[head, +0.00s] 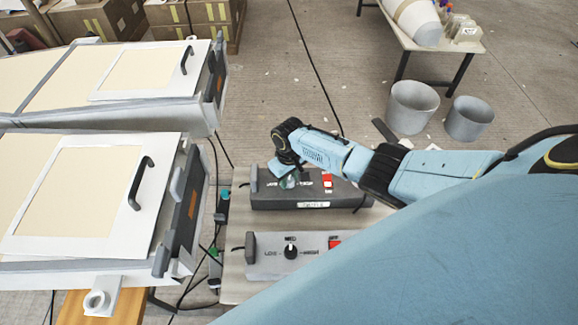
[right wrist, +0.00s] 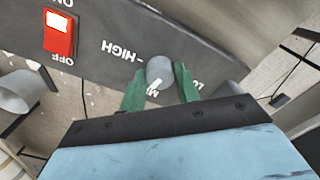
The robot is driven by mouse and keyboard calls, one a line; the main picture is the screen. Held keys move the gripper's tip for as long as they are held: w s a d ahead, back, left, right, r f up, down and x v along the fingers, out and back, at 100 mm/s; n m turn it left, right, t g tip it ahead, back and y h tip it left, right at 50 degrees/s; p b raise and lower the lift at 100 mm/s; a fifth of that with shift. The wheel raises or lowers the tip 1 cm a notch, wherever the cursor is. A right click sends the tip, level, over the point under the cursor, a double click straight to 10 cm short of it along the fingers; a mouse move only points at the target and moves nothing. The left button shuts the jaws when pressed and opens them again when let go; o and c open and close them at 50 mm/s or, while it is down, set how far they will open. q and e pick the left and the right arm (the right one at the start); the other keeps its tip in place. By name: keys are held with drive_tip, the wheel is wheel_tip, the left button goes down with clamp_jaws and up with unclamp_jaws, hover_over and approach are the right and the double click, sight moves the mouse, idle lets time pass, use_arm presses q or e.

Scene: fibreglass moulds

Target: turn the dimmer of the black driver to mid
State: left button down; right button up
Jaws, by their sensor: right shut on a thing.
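The black driver (head: 265,201) lies on the bench at the centre of the head view, and its dark panel (right wrist: 105,22) fills the top of the right wrist view. My right gripper (head: 288,181) reaches over it from the right. In the right wrist view, its green fingers (right wrist: 160,86) stand on either side of the grey dimmer knob (right wrist: 160,70) and are shut on it. The HIGH label shows beside the knob; the LOW and mid labels are partly hidden by the fingers. I cannot tell the pointer's direction surely. My left gripper is not in view.
A grey driver (head: 265,268) with its own knob (head: 291,251) and red switch sits nearer on the bench. The black driver's red switch (right wrist: 58,36) is beside the dimmer. Moulds with handled panels (head: 75,195) stand left. Two grey buckets (head: 412,105) stand on the floor.

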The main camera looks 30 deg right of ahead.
sight(289, 180)
drive_tip(key=shift+n, duration=1)
drive_tip(key=o, duration=1)
drive_tip(key=shift+c, duration=0.2)
drive_tip(key=shift+r, duration=0.1)
wheel_tip(289, 180, up, 13)
drive_tip(key=p, duration=0.3)
